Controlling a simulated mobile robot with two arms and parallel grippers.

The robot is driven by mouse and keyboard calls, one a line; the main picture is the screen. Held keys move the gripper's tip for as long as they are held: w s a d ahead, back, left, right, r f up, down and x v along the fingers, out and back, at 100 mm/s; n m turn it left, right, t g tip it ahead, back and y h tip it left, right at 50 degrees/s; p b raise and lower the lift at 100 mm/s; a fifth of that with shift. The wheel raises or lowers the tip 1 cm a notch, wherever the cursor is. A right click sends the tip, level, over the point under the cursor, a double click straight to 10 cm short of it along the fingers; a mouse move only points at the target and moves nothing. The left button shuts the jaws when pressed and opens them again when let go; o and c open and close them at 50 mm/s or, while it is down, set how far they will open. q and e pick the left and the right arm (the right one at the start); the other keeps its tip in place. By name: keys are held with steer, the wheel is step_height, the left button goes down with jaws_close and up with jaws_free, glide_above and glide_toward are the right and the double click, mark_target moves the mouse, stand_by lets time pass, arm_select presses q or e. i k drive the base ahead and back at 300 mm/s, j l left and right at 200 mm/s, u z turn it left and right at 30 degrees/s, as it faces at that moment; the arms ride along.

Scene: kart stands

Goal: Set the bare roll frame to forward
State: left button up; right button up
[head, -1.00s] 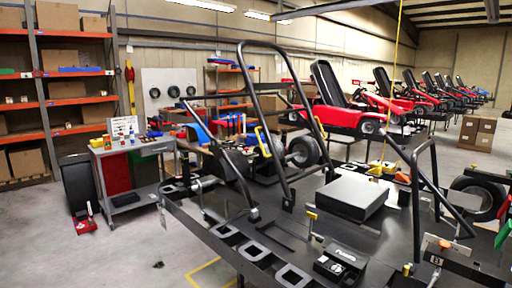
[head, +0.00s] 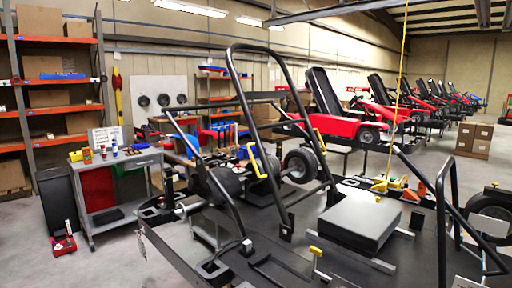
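A tall bare black tube frame (head: 240,95) stands on the dark kart stand (head: 262,215) in the middle of the head view. Its hoop rises from feet on the stand deck and leans up toward the left. Two yellow handles (head: 257,160) show beside its legs. A lower black tube hoop (head: 448,215) stands at the right end of the stand; I cannot tell whether it belongs to the same frame. Neither of my grippers shows, and nothing touches the tall frame.
A grey box (head: 360,220) sits on the deck right of the tall frame. A grey tool cart (head: 118,160) and a dark bin (head: 58,200) stand at left, with a red jack (head: 63,240) on the floor. Red karts (head: 345,125) line the back. Floor at lower left is clear.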

mark_target(242, 96)
steer(key=i+j, duration=0.9)
steer(key=i+j+z, duration=0.1)
steer(key=z, duration=0.35)
steer(key=j+z, duration=0.25)
steer(key=z, duration=0.2)
steer(key=i+j+z, duration=0.1)
steer(key=z, duration=0.35)
steer(key=j, duration=0.1)
